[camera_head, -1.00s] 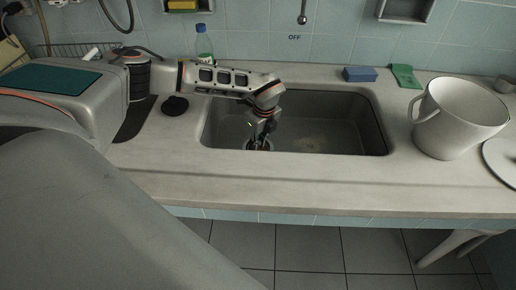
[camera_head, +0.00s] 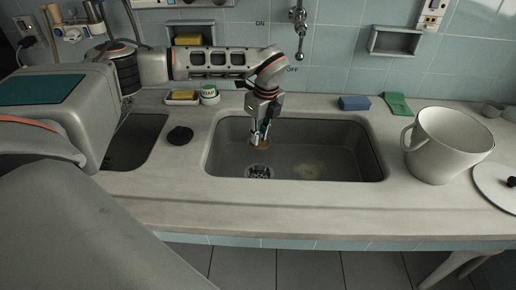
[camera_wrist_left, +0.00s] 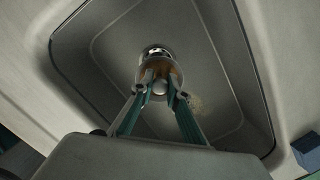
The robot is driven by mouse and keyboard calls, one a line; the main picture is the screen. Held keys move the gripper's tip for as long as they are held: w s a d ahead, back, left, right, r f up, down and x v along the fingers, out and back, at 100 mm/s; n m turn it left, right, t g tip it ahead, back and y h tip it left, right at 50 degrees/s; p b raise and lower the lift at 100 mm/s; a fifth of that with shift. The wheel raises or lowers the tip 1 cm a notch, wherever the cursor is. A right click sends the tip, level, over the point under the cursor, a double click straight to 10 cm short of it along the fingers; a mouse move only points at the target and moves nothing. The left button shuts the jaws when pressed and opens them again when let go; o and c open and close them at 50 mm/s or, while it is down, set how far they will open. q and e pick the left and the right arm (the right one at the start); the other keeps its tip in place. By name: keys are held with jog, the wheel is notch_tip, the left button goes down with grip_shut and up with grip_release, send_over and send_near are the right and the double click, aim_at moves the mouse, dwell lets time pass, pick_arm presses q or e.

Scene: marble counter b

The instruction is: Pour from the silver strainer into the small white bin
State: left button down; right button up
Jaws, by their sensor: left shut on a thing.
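My left gripper (camera_head: 262,140) is shut on the small silver strainer (camera_wrist_left: 157,66), above the sink basin. In the wrist view the strainer sits between the fingertips, with brown matter in it and a round knob at its middle. In the head view it is mostly hidden by the fingers, and only a brownish part shows. The open drain hole (camera_head: 259,172) shows below and in front of it. The small white bin (camera_head: 446,150), an open bucket with a side handle, stands on the counter right of the sink, well apart from the gripper. My right gripper is not in view.
The sink (camera_head: 330,160) has a raised rim around it. A blue sponge (camera_head: 355,103) and a green cloth (camera_head: 397,104) lie behind it. A round white lid (camera_head: 492,190) lies right of the bin. A black stopper (camera_head: 180,136) lies left of the sink. The front counter strip is clear.

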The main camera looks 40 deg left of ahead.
pick_arm(q)
jog(key=shift+r, duration=1.65)
jog(key=shift+d, duration=0.1)
